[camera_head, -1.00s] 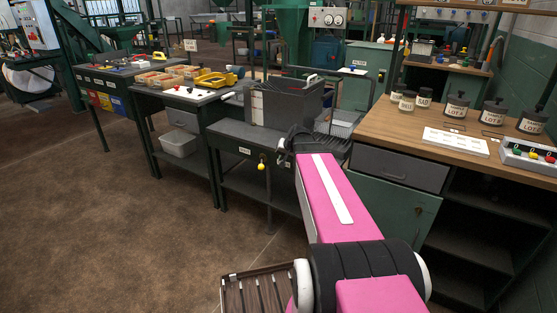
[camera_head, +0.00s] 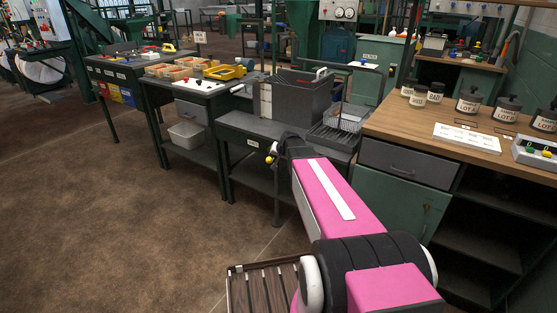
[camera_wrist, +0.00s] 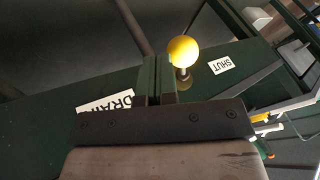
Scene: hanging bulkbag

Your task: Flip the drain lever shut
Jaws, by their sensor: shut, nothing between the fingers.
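The drain lever has a yellow ball knob (camera_wrist: 184,52) on a short metal stem, in front of a dark green panel. In the wrist view my gripper's fingers (camera_wrist: 157,64) are shut and empty, just left of the knob; I cannot tell whether they touch it. A white SHUT label (camera_wrist: 220,65) is right of the knob. A DRAIN label (camera_wrist: 105,101) is left of the fingers, partly hidden by the gripper. In the head view the knob (camera_head: 269,159) shows at the bench front beside my dark gripper, whose fingertips are mostly hidden by my arm.
A dark grey basin (camera_head: 300,98) stands on the bench, with a wire basket (camera_head: 349,118) to its right. A wooden-topped cabinet (camera_head: 400,126) with labelled jars is close on the right. A table with trays (camera_head: 187,88) stands left.

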